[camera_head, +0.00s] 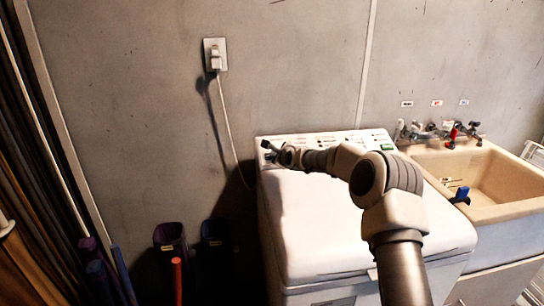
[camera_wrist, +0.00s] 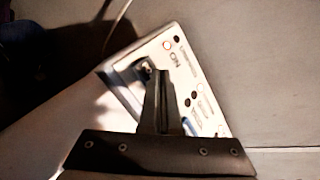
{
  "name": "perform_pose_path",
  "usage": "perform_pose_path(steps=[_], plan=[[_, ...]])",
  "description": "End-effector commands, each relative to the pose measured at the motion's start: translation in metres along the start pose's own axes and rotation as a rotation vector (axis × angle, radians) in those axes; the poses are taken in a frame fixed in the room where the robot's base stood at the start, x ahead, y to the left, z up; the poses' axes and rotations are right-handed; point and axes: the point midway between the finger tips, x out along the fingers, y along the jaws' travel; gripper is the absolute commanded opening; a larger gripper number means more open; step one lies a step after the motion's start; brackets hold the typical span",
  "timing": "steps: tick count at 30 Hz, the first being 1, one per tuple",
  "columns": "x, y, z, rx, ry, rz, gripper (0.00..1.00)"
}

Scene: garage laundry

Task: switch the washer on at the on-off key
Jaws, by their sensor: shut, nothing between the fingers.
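The white washer (camera_head: 300,220) stands against the wall, with its control panel (camera_head: 325,139) along the back of its top. My gripper (camera_head: 268,150) is at the left end of this panel. In the wrist view my gripper (camera_wrist: 152,72) is shut and empty, its fingertips over the panel. There the panel (camera_wrist: 155,50) shows a small red-ringed mark (camera_wrist: 167,44) beside the letters "ON", just beyond and right of the fingertips. I cannot make out the on-off key itself; the fingers cover part of the panel. I cannot tell whether the tips touch it.
A green patch (camera_head: 387,147) shows at the panel's right end. A utility sink (camera_head: 500,212) with taps stands right of the washer. A cord runs down from a wall outlet (camera_head: 215,54) behind the washer. Dark bins (camera_head: 170,238) stand on the left.

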Motion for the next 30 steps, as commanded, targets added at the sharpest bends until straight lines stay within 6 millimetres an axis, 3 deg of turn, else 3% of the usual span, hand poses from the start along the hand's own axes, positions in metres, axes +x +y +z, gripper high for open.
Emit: perform_pose_path(steps=[14,30], plan=[[-0.007,-0.007,0.006,0.0,-0.004,-0.005,0.0],[-0.04,-0.03,0.03,0.0,-0.004,-0.005,0.0]])
